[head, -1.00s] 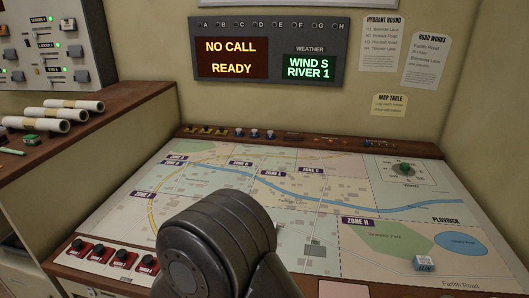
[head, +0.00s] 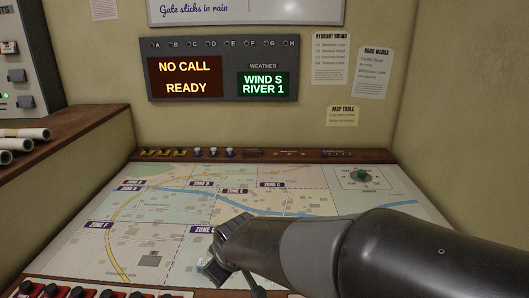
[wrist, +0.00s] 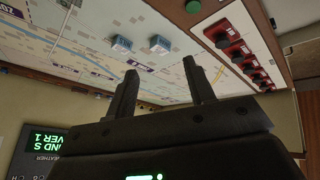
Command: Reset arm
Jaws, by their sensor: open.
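My gripper (wrist: 162,82) is open in the wrist view, with nothing between its two dark fingers. In the head view my dark arm reaches in from the lower right over the map table (head: 165,215), and its end covers part of the map; the fingertips are hard to make out there. Two small blue-and-white blocks (wrist: 121,43) (wrist: 159,44) rest on the map in the wrist view, apart from the fingers.
The wall display (head: 222,68) reads NO CALL, READY, WIND S, RIVER 1. Red switch units (wrist: 233,46) line the table's edge, near a green button (wrist: 193,6). Knobs (head: 213,153) line the back ledge. A dial (head: 362,176) sits at back right. Paper rolls (head: 22,140) lie left.

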